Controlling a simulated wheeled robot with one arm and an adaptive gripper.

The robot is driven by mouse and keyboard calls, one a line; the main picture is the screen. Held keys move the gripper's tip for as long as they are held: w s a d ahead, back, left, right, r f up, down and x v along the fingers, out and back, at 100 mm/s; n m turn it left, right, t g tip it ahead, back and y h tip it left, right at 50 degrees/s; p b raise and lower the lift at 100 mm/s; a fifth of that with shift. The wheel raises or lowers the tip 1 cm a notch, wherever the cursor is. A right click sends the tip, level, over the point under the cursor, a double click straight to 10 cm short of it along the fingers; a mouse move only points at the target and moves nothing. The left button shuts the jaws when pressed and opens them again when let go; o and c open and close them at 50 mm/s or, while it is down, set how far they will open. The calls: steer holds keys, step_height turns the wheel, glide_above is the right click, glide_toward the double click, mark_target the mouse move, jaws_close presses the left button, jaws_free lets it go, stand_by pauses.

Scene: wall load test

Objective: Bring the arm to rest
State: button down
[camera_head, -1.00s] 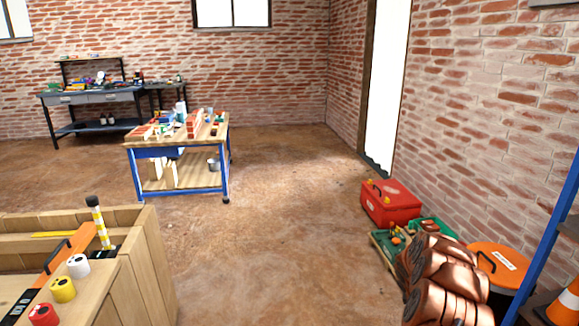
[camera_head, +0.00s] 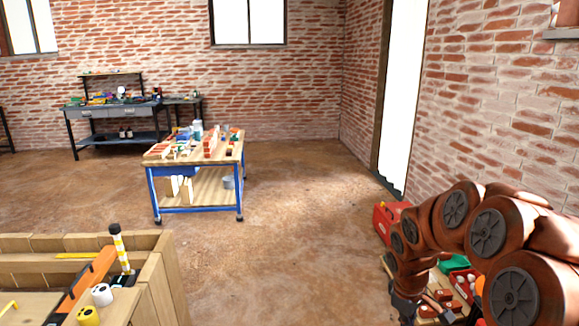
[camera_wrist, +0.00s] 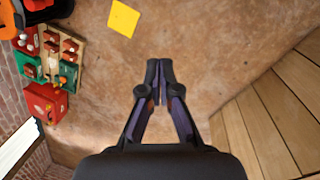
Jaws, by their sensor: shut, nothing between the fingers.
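My arm, in copper-coloured links, is folded at the lower right of the head view. My gripper (camera_head: 404,312) hangs at its end near the bottom edge and is partly cut off there. In the wrist view my gripper (camera_wrist: 159,82) points over the bare brown floor. Its two dark fingers meet at the tips with nothing between them. It touches nothing that I can see.
A wooden bench (camera_head: 150,265) stands at the lower left; its planks show at the right of the wrist view. A red toolbox (camera_head: 385,217) is partly hidden behind my arm. A blue-framed cart (camera_head: 196,209) stands mid-room. A yellow sheet (camera_wrist: 124,18) lies on the floor.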

steer(key=s+a+r+m+p, duration=0.2)
steer(key=s+r, duration=0.4)
steer(key=s, duration=0.4)
steer(key=s+a+r+m+g+y+p, duration=0.1)
steer(key=s+a+r+m+p, duration=0.1)
steer(key=s+a+r+p, duration=0.2)
steer(key=s+a+r+m+g+y+p, duration=0.1)
steer(key=s+a+r+m+p, duration=0.2)
steer(key=s+r, duration=0.6)
steer(key=s+a+p, duration=0.1)
steer(key=s, duration=0.7)
steer(key=shift+s+r, duration=0.4)
steer(key=shift+d, duration=0.1)
